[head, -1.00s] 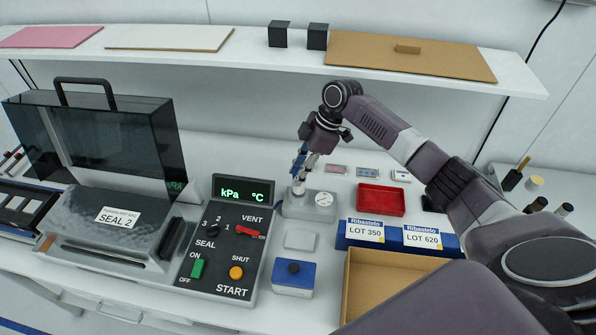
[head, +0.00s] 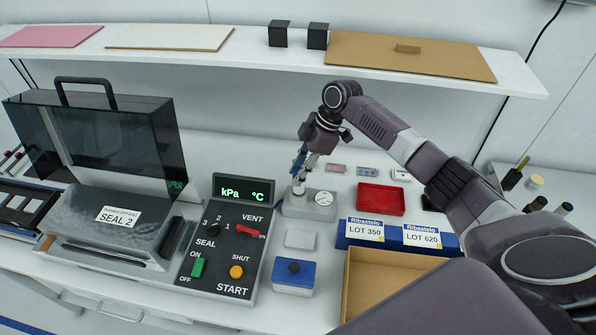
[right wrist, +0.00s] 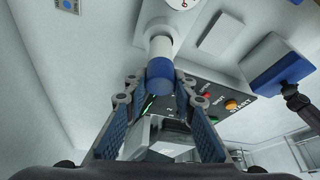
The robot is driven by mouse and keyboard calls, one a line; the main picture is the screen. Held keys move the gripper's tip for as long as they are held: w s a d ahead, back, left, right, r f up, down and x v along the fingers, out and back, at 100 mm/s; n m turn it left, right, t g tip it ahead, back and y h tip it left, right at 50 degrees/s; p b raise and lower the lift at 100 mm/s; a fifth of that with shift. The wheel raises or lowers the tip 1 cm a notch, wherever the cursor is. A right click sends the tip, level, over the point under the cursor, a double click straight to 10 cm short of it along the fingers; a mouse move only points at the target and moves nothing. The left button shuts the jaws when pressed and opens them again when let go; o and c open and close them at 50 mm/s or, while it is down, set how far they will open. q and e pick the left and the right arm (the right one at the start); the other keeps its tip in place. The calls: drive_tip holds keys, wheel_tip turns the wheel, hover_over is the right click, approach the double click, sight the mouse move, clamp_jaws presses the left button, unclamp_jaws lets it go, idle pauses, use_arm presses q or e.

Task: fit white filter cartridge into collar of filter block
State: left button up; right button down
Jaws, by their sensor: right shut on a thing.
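The filter block (head: 313,207) is a grey block with a round gauge on its top, on the bench right of the control panel. My right gripper (head: 300,174) is above its left end, pointing down, shut on the white filter cartridge (right wrist: 160,48). In the right wrist view the cartridge is a white cylinder with a blue end between the fingers (right wrist: 160,88). Its far end meets the grey collar (right wrist: 155,18), in line with it. How deep it sits in the collar I cannot tell. My left gripper is not in view.
The control panel (head: 225,265) stands close left of the block. A red tray (head: 381,199) and blue LOT boxes (head: 396,246) are to its right. A blue box with a black knob (head: 293,278) and a cardboard box (head: 370,292) are in front. A shelf (head: 270,60) overhangs behind.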

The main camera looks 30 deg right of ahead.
sight(293, 190)
drive_tip(key=shift+f+b, duration=1.05)
drive_tip(key=shift+f, duration=0.9)
drive_tip(key=c, duration=1.5)
unclamp_jaws()
drive_tip(key=shift+r, duration=0.1)
drive_tip(key=shift+c, duration=0.2)
drive_tip(key=v, duration=1.2)
drive_tip(key=shift+s, duration=0.1)
